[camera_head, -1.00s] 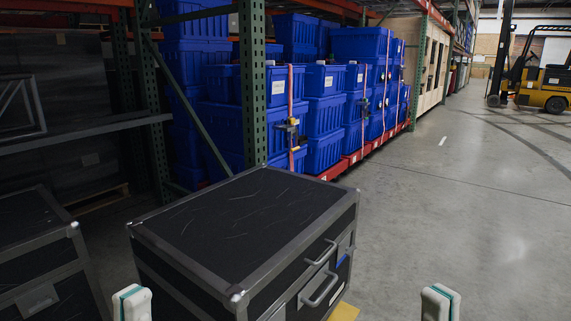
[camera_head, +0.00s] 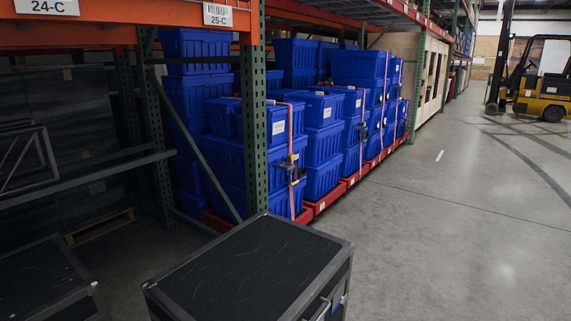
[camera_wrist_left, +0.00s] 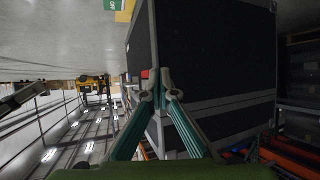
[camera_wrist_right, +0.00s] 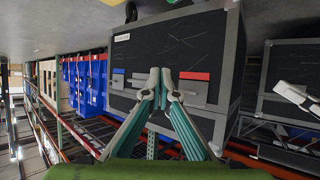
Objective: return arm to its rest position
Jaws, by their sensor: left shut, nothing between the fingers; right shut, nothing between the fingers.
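My left gripper (camera_wrist_left: 159,80) shows in the left wrist view, its two fingertips together with nothing between them. A dark case stands beyond it. My right gripper (camera_wrist_right: 160,78) shows in the right wrist view, also shut and empty. A black case (camera_wrist_right: 180,55) with grey edges stands beyond its fingertips; I cannot tell the gap. Neither gripper is in the head view now. There a black case (camera_head: 255,265) with a scratched lid and metal edges stands at the bottom middle.
Stacked blue totes (camera_head: 325,109) with a strap stand on a red pallet base (camera_head: 330,200) by a green rack post (camera_head: 254,120). Another dark case (camera_head: 40,285) is at the lower left. A yellow forklift (camera_head: 540,95) is far right. The grey floor (camera_head: 450,230) at right is clear.

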